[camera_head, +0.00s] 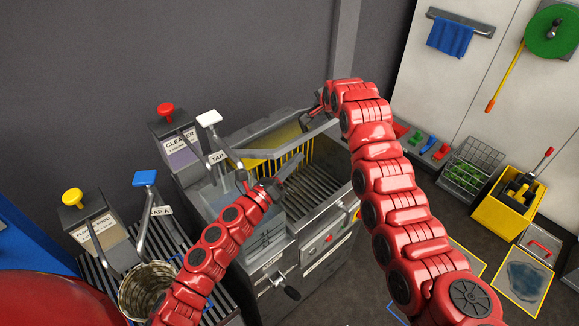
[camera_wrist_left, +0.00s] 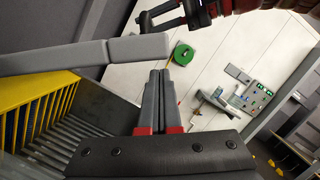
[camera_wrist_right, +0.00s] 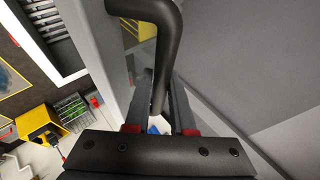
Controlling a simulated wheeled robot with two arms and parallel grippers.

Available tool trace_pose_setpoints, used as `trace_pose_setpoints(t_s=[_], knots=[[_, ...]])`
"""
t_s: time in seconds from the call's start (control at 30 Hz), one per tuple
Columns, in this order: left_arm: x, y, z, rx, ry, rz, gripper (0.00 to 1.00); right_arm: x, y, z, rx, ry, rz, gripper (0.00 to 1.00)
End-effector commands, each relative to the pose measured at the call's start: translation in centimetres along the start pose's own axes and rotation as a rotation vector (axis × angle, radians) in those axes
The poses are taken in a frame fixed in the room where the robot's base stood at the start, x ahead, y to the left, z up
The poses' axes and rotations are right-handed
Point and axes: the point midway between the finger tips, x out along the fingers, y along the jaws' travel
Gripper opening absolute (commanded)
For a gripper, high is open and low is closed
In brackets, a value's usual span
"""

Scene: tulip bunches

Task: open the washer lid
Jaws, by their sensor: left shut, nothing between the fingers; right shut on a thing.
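The washer (camera_head: 330,220) is a grey metal tank with a slatted inside and a yellow toothed rack (camera_head: 262,160). Its lid (camera_head: 285,142) shows as a grey-edged piece over the back of the tank, tilted up, with the opening visible in front. The lid edge also shows in the left wrist view (camera_wrist_left: 90,55). My left gripper (camera_head: 292,168) is shut and empty over the tank opening.
Taps with a white handle (camera_head: 209,118) and a blue handle (camera_head: 145,177) stand left of the tank. A woven bucket (camera_head: 148,288) stands at the lower left. A yellow mop bucket (camera_head: 508,206) and a wire basket (camera_head: 472,168) are on the floor to the right.

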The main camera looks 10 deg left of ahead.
Motion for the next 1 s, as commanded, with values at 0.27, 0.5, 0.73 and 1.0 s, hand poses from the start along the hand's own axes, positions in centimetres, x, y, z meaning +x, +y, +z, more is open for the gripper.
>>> trace_pose_setpoints(t_s=[0.27,0.5,0.73,1.0], knots=[[4.4,-0.2,0.1,-0.002,-0.001,-0.005,0.00,0.0,0.0,0.2,-0.001,-0.004,0.000,0.00],[5.4,-0.2,-0.1,-0.003,0.000,-0.004,0.00,0.0,0.0,0.2,-0.001,-0.004,0.000,0.00],[5.4,-0.2,0.0,-0.004,0.000,-0.004,0.00,0.1,0.0,0.2,-0.001,-0.004,0.000,0.00],[6.0,-0.2,2.2,0.000,-0.001,-0.003,0.00,0.1,0.1,0.3,-0.001,-0.005,0.004,0.00]])
